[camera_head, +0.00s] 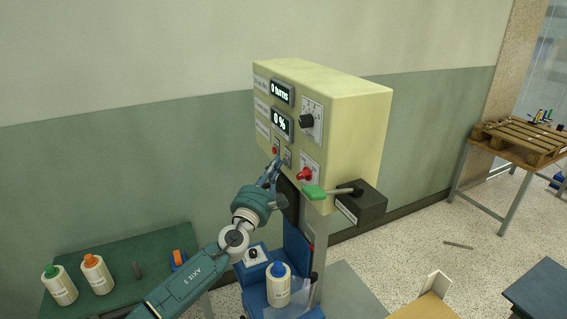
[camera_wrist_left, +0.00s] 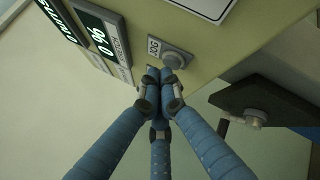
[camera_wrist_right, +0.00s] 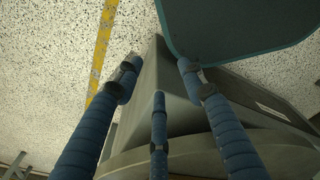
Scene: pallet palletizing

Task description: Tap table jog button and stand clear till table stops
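The cream control box (camera_head: 345,130) stands against the wall, with displays reading "0 turns" and "0 %". The grey round jog button (camera_wrist_left: 174,60), with a JOG label beside it, is on its front panel; it is small in the head view (camera_head: 288,157). My left gripper (camera_head: 274,166) is raised at the panel's lower part. In the left wrist view its fingers (camera_wrist_left: 163,76) are closed together, empty, with the tips at the button's lower edge; I cannot tell whether they touch it. My right gripper (camera_wrist_right: 158,75) is open and empty, fingers spread, above the floor.
A white bottle (camera_head: 278,290) stands below on the blue machine. A green table (camera_head: 140,250) with bottles is at left, a wooden pallet (camera_head: 515,140) at far right.

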